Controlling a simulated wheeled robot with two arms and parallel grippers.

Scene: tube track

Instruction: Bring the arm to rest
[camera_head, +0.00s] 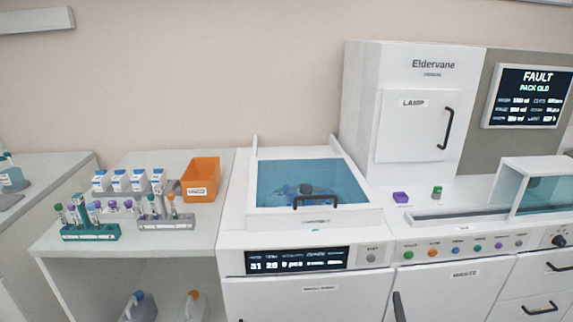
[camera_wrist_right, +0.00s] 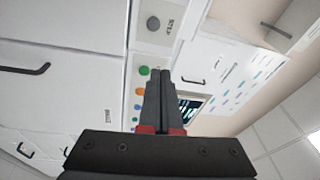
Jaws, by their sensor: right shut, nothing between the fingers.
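My right gripper (camera_wrist_right: 164,75) shows in the right wrist view. Its two dark fingers, with red at their bases, are shut together with nothing between them. Behind the fingertips are the white machine front and a line of coloured buttons, with a green button (camera_wrist_right: 145,71) close beside them in the picture. I cannot tell the distance from the fingers to the panel, and I see no clear contact. I cannot make out either gripper in the head view. My left gripper is not in view.
A blue-windowed lid (camera_head: 262,213) covers the middle machine. Left, a bench holds a teal tube rack (camera_head: 92,233), a grey rack (camera_head: 165,222) and an orange bin (camera_head: 201,179). Right stands the white lamp cabinet (camera_head: 362,110) beside a FAULT screen (camera_head: 528,96). Black door handles (camera_head: 540,309) stick out below.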

